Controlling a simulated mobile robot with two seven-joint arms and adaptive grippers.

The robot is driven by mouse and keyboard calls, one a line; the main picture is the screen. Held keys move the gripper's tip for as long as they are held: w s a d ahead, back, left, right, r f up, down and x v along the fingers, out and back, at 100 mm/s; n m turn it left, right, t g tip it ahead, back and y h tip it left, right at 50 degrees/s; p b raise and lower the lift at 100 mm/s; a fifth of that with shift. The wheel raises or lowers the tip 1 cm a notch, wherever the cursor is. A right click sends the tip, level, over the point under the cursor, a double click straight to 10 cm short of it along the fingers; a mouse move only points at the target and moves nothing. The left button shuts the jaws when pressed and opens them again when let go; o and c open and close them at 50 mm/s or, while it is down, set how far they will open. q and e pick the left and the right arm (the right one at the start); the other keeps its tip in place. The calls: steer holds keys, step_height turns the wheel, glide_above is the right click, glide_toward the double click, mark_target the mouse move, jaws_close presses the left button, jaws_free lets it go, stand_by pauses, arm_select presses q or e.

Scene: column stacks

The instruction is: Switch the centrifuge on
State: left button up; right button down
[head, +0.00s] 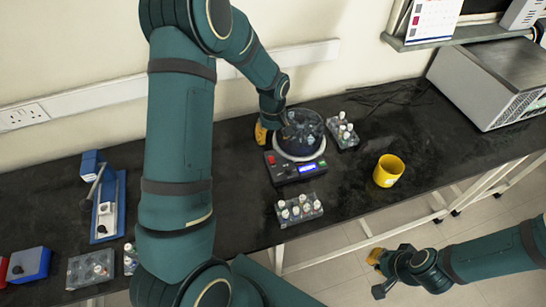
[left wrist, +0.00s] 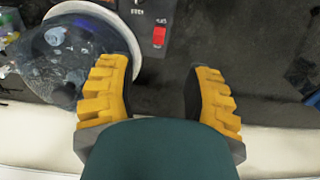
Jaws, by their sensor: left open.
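The centrifuge (head: 296,170) stands on the black bench, with a round clear-lidded bowl and a dark front panel with a lit blue display (head: 308,168). A red rocker switch (head: 271,159) is at the panel's left; it also shows in the left wrist view (left wrist: 159,36). My left gripper (left wrist: 160,88) is open and empty, its yellow fingers spread, at the bowl's left side. The switch lies beyond the fingertips, in line with the gap, apart from them. One finger overlaps the bowl's rim in view; contact is unclear. My right gripper (head: 378,270) hangs off the bench's front edge, its opening unclear.
Tube racks stand behind-right (head: 343,131) and in front (head: 299,209) of the centrifuge. A yellow cup (head: 388,171) is to the right, a grey box-shaped device (head: 490,80) farther right. A blue-and-white device (head: 104,205) stands left. The bench between is clear.

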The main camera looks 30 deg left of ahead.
mark_target(273, 162)
arm_select(q)
step_height(273, 162, down, 13)
steer(key=shift+r, duration=0.1)
stand_by(0.3)
jaws_close()
